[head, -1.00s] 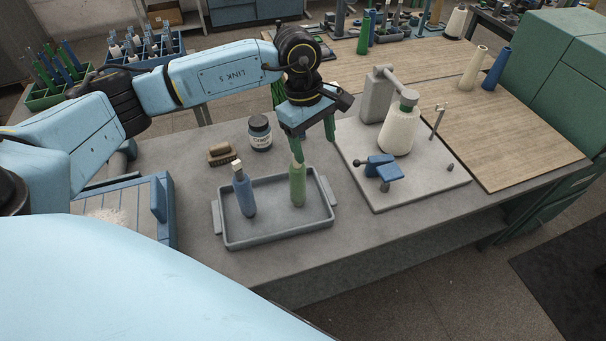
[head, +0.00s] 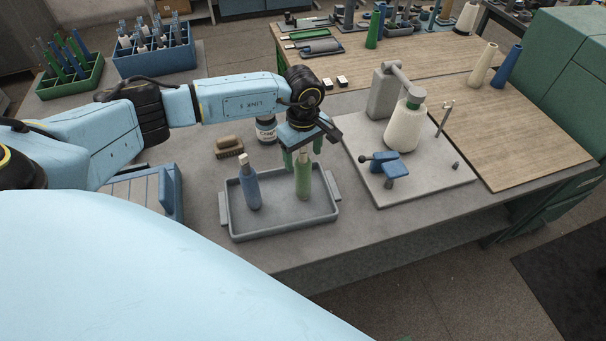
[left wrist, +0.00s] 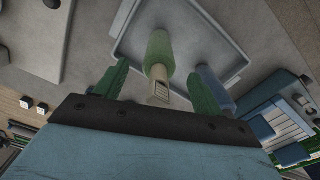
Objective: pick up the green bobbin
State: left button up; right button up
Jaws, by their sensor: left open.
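The green bobbin (head: 303,178) stands upright in the right part of a grey tray (head: 285,230), with a pale tip on top. In the left wrist view the green bobbin (left wrist: 159,50) shows beyond and between the two green fingers, its pale tip toward me. My left gripper (head: 302,158) is open, its fingers pointing down at the top of the green bobbin; it also shows in the left wrist view (left wrist: 160,88). I cannot tell whether a finger touches it. A blue bobbin (head: 249,186) stands in the left part of the tray. My right gripper is not in view.
A winder with a white cone (head: 403,128) and blue clamp (head: 388,167) stands on a plate right of the tray. A brush (head: 229,147) and a dark jar (head: 266,130) sit behind the tray. Bobbin racks (head: 153,50) stand at back left.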

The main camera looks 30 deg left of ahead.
pick_arm(q)
jog(key=shift+f, duration=1.2)
jog(key=c, duration=1)
jog(key=shift+o, duration=0.2)
jog(key=shift+r, duration=0.1)
